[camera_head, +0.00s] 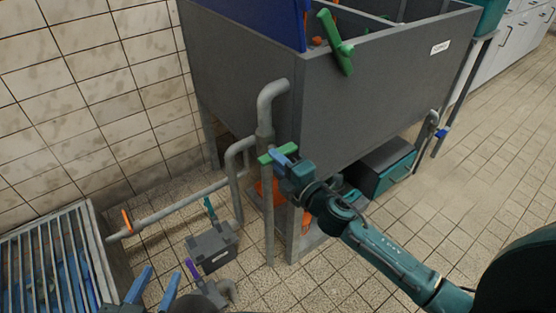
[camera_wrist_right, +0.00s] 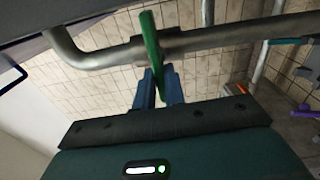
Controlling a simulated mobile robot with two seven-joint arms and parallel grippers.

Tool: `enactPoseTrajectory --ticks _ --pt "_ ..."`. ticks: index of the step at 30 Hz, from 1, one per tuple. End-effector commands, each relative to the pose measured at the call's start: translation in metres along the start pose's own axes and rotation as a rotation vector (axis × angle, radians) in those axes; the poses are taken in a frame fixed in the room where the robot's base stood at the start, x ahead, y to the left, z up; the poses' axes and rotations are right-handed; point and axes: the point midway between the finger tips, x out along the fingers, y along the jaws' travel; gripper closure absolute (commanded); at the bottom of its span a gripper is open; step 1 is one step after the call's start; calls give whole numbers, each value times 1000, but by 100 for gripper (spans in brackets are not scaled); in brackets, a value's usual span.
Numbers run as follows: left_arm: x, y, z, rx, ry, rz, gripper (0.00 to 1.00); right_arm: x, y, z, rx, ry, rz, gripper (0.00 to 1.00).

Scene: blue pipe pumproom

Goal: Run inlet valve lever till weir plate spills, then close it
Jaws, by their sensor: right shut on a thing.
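The green inlet valve lever (camera_head: 267,156) sits on a grey vertical pipe at the near left corner of the grey tank (camera_head: 390,85). My right gripper (camera_head: 279,154) is shut on this lever. In the right wrist view the green lever (camera_wrist_right: 151,42) stands between the blue fingers of my right gripper (camera_wrist_right: 158,88), beside the grey pipe (camera_wrist_right: 220,38). My left gripper (camera_head: 156,277) is low at the bottom left, its two blue fingers apart with nothing seen between them. I cannot clearly identify the weir plate or see water spilling.
A blue panel (camera_head: 250,16) and a green handle-like part (camera_head: 337,45) are at the tank's rim. A grey box (camera_head: 212,247) stands on the floor near pipes. A metal grate (camera_head: 55,262) is at the left. Tiled floor (camera_head: 480,190) is open at the right.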

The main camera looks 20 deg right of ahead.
Motion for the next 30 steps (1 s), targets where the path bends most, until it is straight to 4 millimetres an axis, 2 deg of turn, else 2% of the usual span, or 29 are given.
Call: enactPoseTrajectory --ticks 3,4,12,22,26,30 --pt "0 0 0 0 1 -1 64 0 0 -1 -3 2 0 100" --pt "0 0 0 0 1 -1 64 0 0 -1 -3 2 0 88" --pt "0 0 0 -1 3 -1 64 0 0 0 -1 1 -1 67" --pt "0 0 -1 -1 2 0 64 -7 -1 0 1 0 -1 67" --pt "-1 1 0 -4 -7 2 64 -25 -2 0 1 0 -5 67" --pt "-1 1 0 -8 -14 4 64 -54 -2 -1 3 1 -4 67"
